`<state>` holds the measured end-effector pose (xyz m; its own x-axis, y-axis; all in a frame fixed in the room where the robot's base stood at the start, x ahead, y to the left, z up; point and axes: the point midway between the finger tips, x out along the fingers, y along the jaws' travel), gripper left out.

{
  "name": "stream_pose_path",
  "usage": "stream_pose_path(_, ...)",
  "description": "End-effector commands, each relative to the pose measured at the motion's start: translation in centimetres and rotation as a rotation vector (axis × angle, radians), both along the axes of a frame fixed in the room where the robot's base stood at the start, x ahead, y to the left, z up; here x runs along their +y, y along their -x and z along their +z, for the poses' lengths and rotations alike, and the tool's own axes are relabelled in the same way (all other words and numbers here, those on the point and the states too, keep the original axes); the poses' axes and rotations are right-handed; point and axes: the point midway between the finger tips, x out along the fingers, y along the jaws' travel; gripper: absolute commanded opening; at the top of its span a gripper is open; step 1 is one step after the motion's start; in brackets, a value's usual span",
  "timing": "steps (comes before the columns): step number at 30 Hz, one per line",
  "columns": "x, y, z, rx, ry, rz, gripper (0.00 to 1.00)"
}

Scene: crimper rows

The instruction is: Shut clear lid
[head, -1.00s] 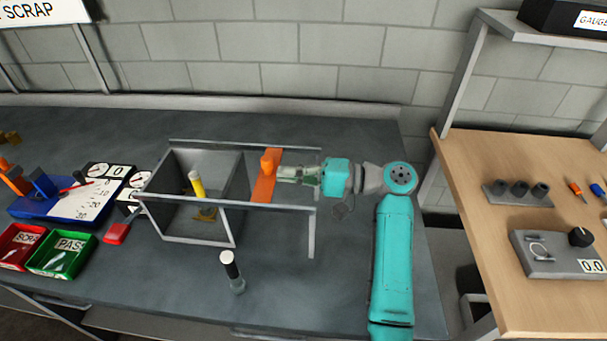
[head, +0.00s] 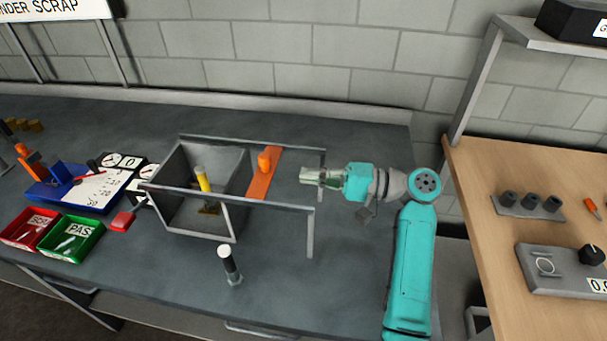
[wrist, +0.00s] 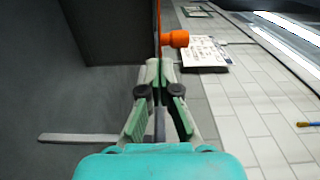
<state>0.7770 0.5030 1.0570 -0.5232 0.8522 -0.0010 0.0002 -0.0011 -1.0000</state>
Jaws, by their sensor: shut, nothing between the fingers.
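The clear lid's pane is hard to make out. Its orange end strip (head: 262,178) with an upright orange knob (head: 264,160) lies across two grey rails, just right of the open-looking grey box (head: 232,222). A yellow cylinder (head: 202,179) stands inside the box. My gripper (head: 303,174) is shut and empty, right of the orange strip, with a gap between them. In the wrist view the orange knob (wrist: 176,39) and the strip (wrist: 157,24) show beyond my closed fingertips (wrist: 157,66).
The rails (head: 275,205) run right past the box on a leg. Red (head: 28,232) and green (head: 70,240) bins and a blue tray (head: 70,200) are at left. A wooden table (head: 500,240) is at right.

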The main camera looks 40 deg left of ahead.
Motion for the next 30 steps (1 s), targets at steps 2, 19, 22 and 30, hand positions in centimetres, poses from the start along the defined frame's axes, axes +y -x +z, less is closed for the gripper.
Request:
stream_pose_path(2, -1.0, -0.7, 0.0, 0.0, 0.0, -0.002, 0.0)
stream_pose_path(19, -6.9, -4.3, 0.5, -0.017, 0.019, 0.003, 0.0)
stream_pose_path(22, -6.8, -4.3, 1.9, -0.078, 0.101, 0.011, 0.0)
stream_pose_path(30, -6.4, -4.2, 3.4, -0.161, 0.262, 0.001, 0.0)
